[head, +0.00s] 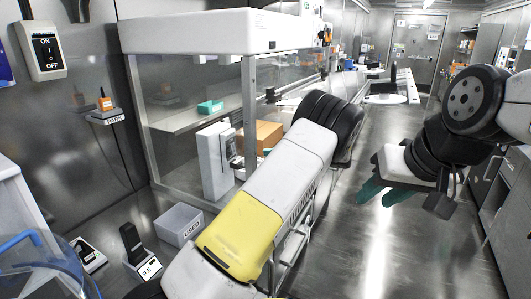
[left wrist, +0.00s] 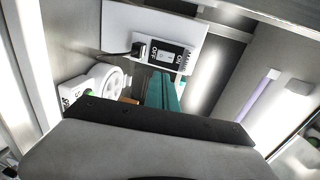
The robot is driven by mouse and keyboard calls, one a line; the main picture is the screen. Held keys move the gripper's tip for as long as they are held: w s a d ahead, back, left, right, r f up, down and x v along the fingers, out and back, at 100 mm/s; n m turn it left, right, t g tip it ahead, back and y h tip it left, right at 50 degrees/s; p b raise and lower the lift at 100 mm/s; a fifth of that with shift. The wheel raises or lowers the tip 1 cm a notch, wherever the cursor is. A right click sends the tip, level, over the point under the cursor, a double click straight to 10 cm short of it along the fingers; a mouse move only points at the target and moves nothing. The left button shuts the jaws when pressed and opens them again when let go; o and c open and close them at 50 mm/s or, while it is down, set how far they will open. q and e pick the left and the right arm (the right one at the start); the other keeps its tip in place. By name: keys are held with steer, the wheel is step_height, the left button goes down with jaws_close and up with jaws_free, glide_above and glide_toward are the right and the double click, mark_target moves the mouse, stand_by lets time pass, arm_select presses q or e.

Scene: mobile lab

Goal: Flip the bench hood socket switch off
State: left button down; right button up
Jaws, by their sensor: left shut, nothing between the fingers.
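The socket switch (left wrist: 165,56) shows in the left wrist view as a dark plate with OFF and ON lettering on a white panel (left wrist: 122,27). A black plug with a cord (left wrist: 138,49) sits beside it. My left gripper (left wrist: 163,84) is shut and empty, its teal fingers together just below the plate in the picture; I cannot tell whether they touch it. In the head view my left arm hides this gripper. The bench hood (head: 205,32) stands in the left half of the head view. My right gripper (head: 382,192) is open and empty over the floor.
Another ON/OFF switch (head: 46,52) is on the left wall. A white device (head: 213,160), a cardboard box (head: 262,134) and a teal box (head: 210,107) are at the hood. A grey USED bin (head: 180,224) stands in front. The aisle floor at right is clear.

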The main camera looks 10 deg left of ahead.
arm_select(q)
steer(key=x, duration=1.2)
steer(key=shift+a, duration=0.35)
steer(key=shift+w+f, duration=0.1)
steer(key=shift+w+a+f+y, duration=0.1)
steer(key=shift+a+f+y, duration=0.2)
steer(key=shift+y, duration=0.3)
steer(key=shift+a+r+t, duration=0.15)
steer(key=shift+a+t, duration=0.05)
steer(key=shift+t, duration=0.1)
steer(key=shift+d, duration=0.3)
steer(key=s+d+f, duration=0.1)
steer(key=s+d, duration=0.1)
steer(key=d, duration=0.4)
steer(key=s+d+f, duration=0.2)
steer(key=d, duration=0.5)
steer(key=shift+s, duration=0.4)
